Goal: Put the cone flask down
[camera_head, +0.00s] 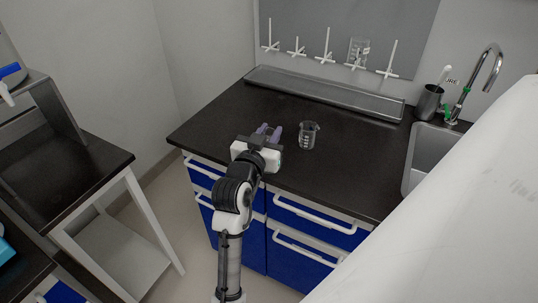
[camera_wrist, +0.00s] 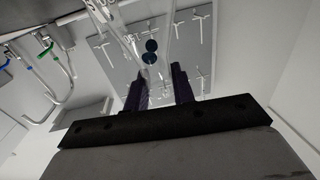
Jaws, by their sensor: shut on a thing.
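My gripper (camera_head: 269,131) is over the left part of the dark counter, its fingers pointing toward the back wall. In the wrist view, my gripper (camera_wrist: 159,86) is shut on the clear glass cone flask (camera_wrist: 151,70), which shows between the two dark fingers. The flask's outline is faint against the grey board behind it. In the head view I cannot make out the flask between the fingers, nor its height above the counter (camera_head: 232,107).
A clear glass beaker (camera_head: 308,136) stands on the counter just right of my gripper. A grey trough (camera_head: 325,92) runs along the back, below a pegboard (camera_head: 345,30) with glassware on it. A sink (camera_head: 428,155) and a dark cup (camera_head: 428,102) are at the right.

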